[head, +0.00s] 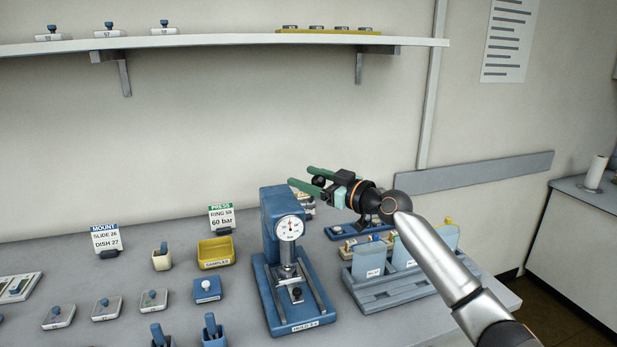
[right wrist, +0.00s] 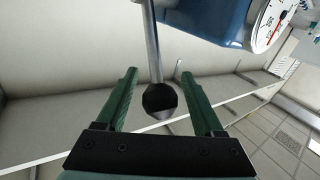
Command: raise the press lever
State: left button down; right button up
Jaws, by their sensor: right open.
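The blue press (head: 280,205) stands on the bench with a round white gauge (head: 290,228) on its front. Its lever is a metal rod (right wrist: 153,40) ending in a dark ball knob (right wrist: 160,99), seen in the right wrist view. My right gripper (head: 301,177) is beside the upper right of the press. Its green fingers (right wrist: 159,74) are open, one on each side of the knob, with gaps visible. In the head view the dark knob (head: 318,181) shows between the fingers, and most of the rod is hidden. My left gripper is not in view.
A grey rack (head: 385,292) with pale blue pouches stands right of the press, below my right arm. A yellow samples bin (head: 216,252) and small blue-knobbed pieces stand to the left. A wall shelf (head: 200,42) runs above; the space between it and the press is clear.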

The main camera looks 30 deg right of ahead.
jog(key=shift+c, duration=0.3)
grip_shut()
dwell(1.1)
